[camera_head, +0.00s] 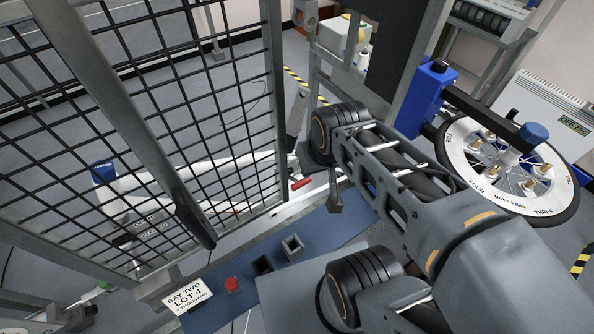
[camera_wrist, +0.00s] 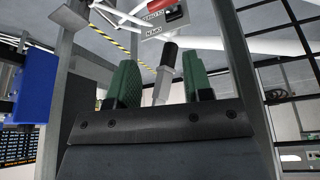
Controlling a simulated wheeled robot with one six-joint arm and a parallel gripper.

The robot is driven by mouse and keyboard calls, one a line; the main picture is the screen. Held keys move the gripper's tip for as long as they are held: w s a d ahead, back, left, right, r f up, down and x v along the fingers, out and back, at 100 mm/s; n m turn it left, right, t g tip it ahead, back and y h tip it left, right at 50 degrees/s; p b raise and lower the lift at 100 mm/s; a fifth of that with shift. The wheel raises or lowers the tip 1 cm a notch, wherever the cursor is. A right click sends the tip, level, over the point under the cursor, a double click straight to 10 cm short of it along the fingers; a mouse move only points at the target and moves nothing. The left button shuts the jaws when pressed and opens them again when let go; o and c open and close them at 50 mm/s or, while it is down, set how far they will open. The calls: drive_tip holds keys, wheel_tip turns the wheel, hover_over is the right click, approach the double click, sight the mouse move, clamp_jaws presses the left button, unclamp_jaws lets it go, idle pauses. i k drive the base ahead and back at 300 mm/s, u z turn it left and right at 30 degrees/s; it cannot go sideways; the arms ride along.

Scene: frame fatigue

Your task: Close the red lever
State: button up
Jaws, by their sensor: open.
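A small red piece, which looks like the red lever (camera_head: 301,183), sits beside the grey gate post, just below and left of my wrist joint in the head view. In the wrist view a red part (camera_wrist: 172,13) shows at the top on a grey labelled box (camera_wrist: 150,22). My gripper (camera_wrist: 162,82) has its two green fingers apart. A dark handle with a pale end (camera_wrist: 168,58) shows in the gap between them; I cannot tell whether it touches either finger. The fingers cannot be made out in the head view.
A black mesh gate (camera_head: 220,110) with a grey frame stands at the left. A blue bench (camera_head: 225,275) with a red button (camera_head: 232,285) and a sign (camera_head: 187,297) lies below. A spoked wheel (camera_head: 508,168) is close to my arm on the right.

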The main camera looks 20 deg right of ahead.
sight(298, 184)
drive_tip(key=u, duration=0.2)
drive_tip(key=k, duration=0.85)
drive_tip(key=u, duration=0.55)
drive_tip(key=i, duration=0.5)
